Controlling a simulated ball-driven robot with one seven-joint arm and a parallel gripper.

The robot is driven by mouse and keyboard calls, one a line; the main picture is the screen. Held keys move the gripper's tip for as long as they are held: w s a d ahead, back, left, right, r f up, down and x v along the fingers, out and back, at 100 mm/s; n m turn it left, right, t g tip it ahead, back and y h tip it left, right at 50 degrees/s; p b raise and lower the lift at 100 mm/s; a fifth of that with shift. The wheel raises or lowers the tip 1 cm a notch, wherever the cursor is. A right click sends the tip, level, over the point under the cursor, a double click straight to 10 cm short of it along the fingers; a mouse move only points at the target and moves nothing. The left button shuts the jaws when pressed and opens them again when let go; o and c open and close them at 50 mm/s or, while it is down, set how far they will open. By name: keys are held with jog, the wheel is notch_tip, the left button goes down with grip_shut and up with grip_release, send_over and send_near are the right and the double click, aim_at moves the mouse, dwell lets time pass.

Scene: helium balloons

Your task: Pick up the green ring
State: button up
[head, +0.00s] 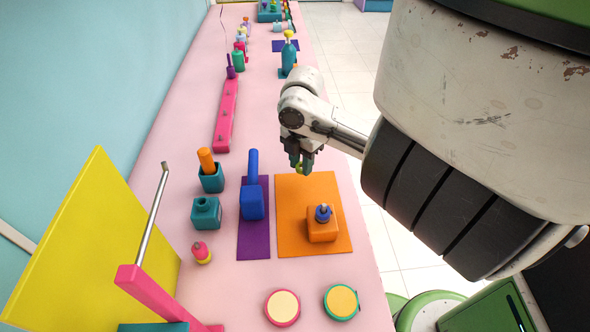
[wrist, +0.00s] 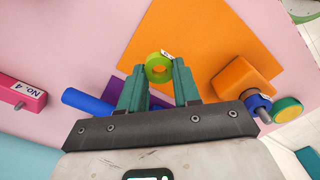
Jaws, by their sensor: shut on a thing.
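The lime-green ring (wrist: 151,62) is between the fingertips of my gripper (wrist: 158,75) in the wrist view, with its hole facing the camera and a small white tag at its upper right. My gripper is shut on it, one teal finger on each side. In the head view my gripper (head: 302,160) points down over the far end of the orange mat (head: 290,188), and a bit of the ring (head: 299,170) shows at the fingertips. The ring appears to be above the mat; the exact gap is hard to tell.
An orange block with a blue knob (head: 322,230) sits on the near part of the mat. A blue post on a block (head: 252,203) stands on the purple mat (head: 254,245) to the left. Two round discs lie at the near edge. The table's right edge is close.

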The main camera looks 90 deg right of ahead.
jog(key=s+a+r+p, duration=0.7)
jog(key=s+p, duration=0.1)
jog(key=s, duration=0.1)
jog(key=shift+s+r, duration=0.25)
jog(key=shift+r, duration=0.05)
jog(key=shift+a, duration=0.1)
dwell(0.4)
